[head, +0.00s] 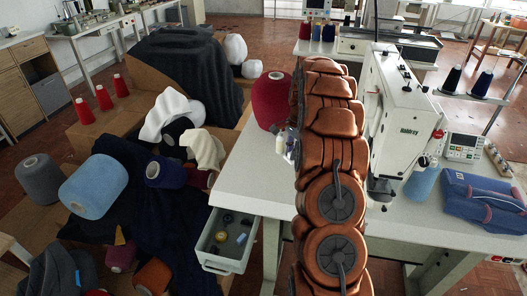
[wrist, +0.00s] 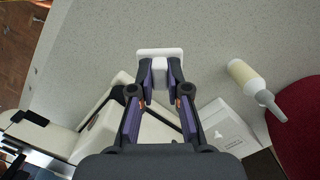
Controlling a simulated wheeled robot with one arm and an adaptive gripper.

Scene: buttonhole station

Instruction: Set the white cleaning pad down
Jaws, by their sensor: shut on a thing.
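The white cleaning pad (wrist: 158,53) shows at the top middle of the wrist view, a pale flat bar with a block behind it. My gripper (wrist: 160,76) is shut on that block, one finger on each side. The pad is over the speckled light grey table top (wrist: 215,35); I cannot tell whether it touches the surface. In the head view my orange arm hides the gripper and the pad; the same table top (head: 246,172) shows to the arm's left.
In the wrist view a cream bottle with a grey nozzle (wrist: 245,77) lies right of my gripper, near a dark red cone (wrist: 300,125) and a white box (wrist: 226,124). The sewing machine (head: 398,110) stands close right of my arm. An open drawer (head: 228,240) juts out front left.

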